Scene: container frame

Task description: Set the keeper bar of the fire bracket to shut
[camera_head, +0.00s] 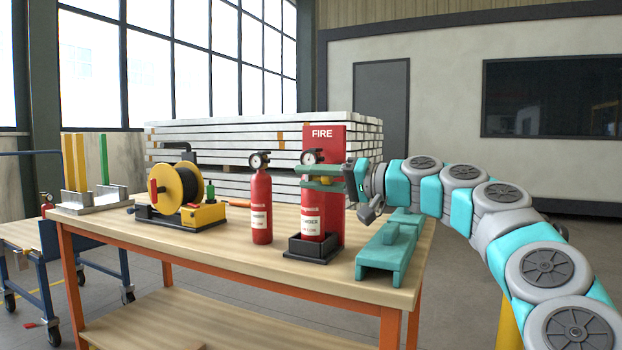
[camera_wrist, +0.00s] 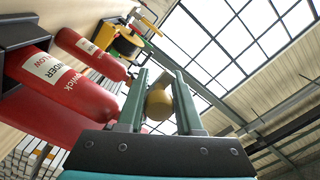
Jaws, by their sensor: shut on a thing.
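The fire bracket has a red back board (camera_head: 323,132) marked FIRE and a black foot tray (camera_head: 312,252) on the workbench. A red extinguisher (camera_head: 311,215) stands upright in it; it also shows at the left of the wrist view (camera_wrist: 60,90). My gripper (camera_head: 308,176) reaches in from the right, across the extinguisher just below its gauge. In the wrist view its two green fingers (camera_wrist: 160,82) are shut on a rounded yellow-olive piece (camera_wrist: 158,106), apparently the keeper bar's end. The rest of the bar is hidden, so its angle cannot be told.
A second red extinguisher (camera_head: 261,205) stands free just left of the bracket. A teal block-shaped fixture (camera_head: 388,252) lies on the bench (camera_head: 270,272) at right, below my arm. A cable reel (camera_head: 180,190) stands further left. Stacked metal beams (camera_head: 220,135) are behind.

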